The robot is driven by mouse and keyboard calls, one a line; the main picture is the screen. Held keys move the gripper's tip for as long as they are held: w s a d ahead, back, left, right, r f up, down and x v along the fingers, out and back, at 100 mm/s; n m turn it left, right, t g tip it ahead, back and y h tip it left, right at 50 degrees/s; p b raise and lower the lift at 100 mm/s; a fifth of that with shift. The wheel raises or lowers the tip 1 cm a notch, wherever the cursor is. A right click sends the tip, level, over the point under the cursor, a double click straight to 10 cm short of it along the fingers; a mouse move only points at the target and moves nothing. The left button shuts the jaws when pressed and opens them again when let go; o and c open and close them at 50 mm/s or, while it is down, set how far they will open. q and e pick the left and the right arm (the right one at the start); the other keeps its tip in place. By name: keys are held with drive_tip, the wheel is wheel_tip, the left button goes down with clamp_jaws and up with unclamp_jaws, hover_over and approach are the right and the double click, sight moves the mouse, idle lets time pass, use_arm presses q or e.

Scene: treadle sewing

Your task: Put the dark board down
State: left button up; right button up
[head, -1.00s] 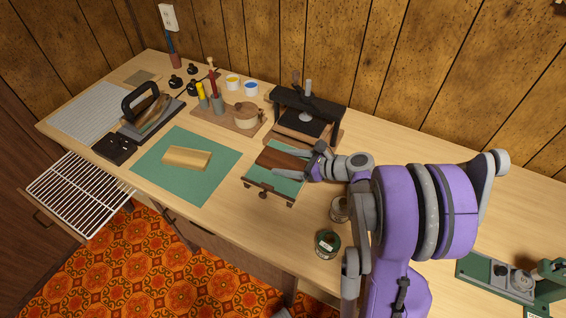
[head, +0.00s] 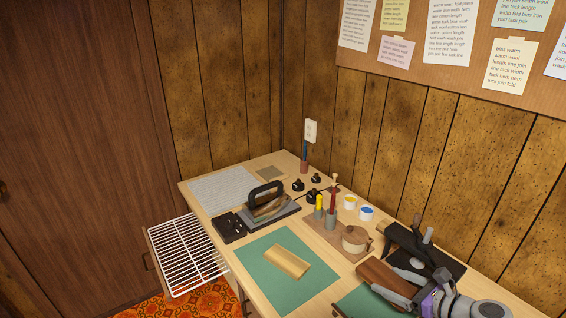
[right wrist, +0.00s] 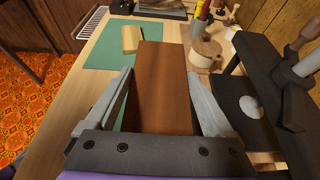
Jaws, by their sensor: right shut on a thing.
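The dark board (head: 383,272) is reddish brown and shows at the lower right of the head view. My right gripper (head: 400,284) is shut on it. In the right wrist view the dark board (right wrist: 163,85) lies between the two grey fingers (right wrist: 160,95), its long side pointing away from me. Its near end is hidden behind the gripper's body. How high it is above the surface beneath is hard to tell. My left gripper is not in view.
A pale wooden block (head: 274,261) lies on a green mat (head: 262,287). A black press (head: 430,258) stands close on the right. A wooden tray (head: 325,230) with tools and a lidded pot (head: 355,238) is behind. A white wire rack (head: 187,256) is at left.

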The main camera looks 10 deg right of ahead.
drive_tip(key=w+a+r+m+h+p, duration=0.1)
drive_tip(key=w+a+p, duration=0.3)
drive_tip(key=a, duration=0.4)
drive_tip(key=w+a+r+m+h+p, duration=0.1)
drive_tip(key=w+a+r+p, duration=0.2)
drive_tip(key=w+a, duration=0.3)
drive_tip(key=shift+w+a+t+p, duration=0.4)
drive_tip(key=shift+a+p, duration=0.15)
drive_tip(key=shift+a, duration=0.3)
drive_tip(key=shift+r, duration=0.1)
